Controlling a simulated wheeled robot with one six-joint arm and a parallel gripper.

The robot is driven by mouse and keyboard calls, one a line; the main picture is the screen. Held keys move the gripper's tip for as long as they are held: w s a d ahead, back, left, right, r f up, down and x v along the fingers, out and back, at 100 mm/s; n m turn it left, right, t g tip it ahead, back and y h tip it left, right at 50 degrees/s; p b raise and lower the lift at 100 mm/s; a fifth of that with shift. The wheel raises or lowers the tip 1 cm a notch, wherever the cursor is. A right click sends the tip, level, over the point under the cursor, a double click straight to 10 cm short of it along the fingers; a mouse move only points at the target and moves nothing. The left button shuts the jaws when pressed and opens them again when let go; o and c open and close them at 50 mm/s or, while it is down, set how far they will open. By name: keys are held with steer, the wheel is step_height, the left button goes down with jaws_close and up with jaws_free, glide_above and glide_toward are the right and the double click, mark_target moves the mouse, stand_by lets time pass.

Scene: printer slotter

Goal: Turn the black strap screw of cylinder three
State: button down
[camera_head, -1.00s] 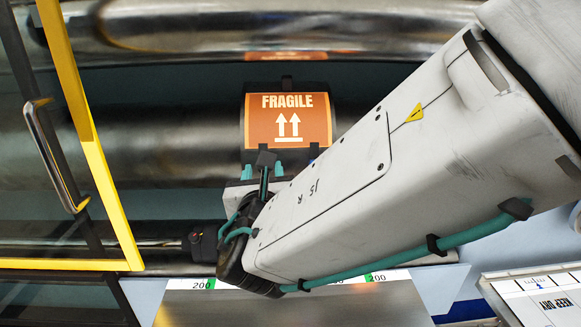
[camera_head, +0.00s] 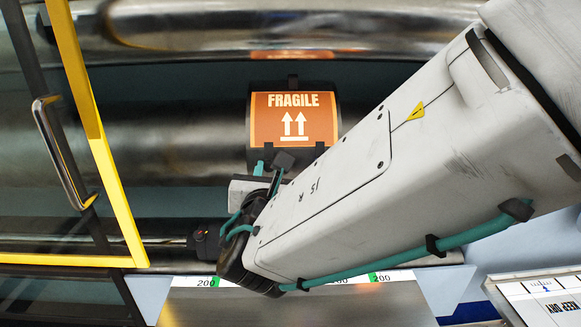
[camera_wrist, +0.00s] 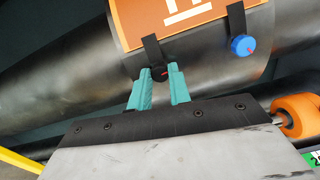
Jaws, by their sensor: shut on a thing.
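The black strap screw (camera_wrist: 160,73) sits at the lower end of a black strap on a dark cylinder (camera_wrist: 85,70), below the orange sheet, in the wrist view. My gripper (camera_wrist: 161,71) has its two teal fingers shut on the screw, one on each side. The screw itself is hard to make out there. A blue screw (camera_wrist: 242,45) ends another strap to the right in the wrist view.
A yellow-framed glass door (camera_head: 100,150) with a metal handle (camera_head: 62,155) stands open at the left. Another shiny cylinder (camera_head: 400,25) lies above. A thin dark bar runs below. An orange round part (camera_wrist: 294,115) is at the right in the wrist view.

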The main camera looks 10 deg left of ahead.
steer(key=m+h, duration=0.1)
steer(key=m, duration=0.6)
steer(key=shift+a, duration=0.1)
steer(key=m, duration=0.5)
steer(key=shift+m+g+h, duration=0.3)
steer(key=shift+m, duration=0.1)
steer(key=c, duration=1.3)
jaws_free()
steer(key=s+d, duration=0.1)
steer(key=s, duration=0.6)
steer(key=shift+s+r, duration=0.25)
steer(key=shift+s, duration=0.15)
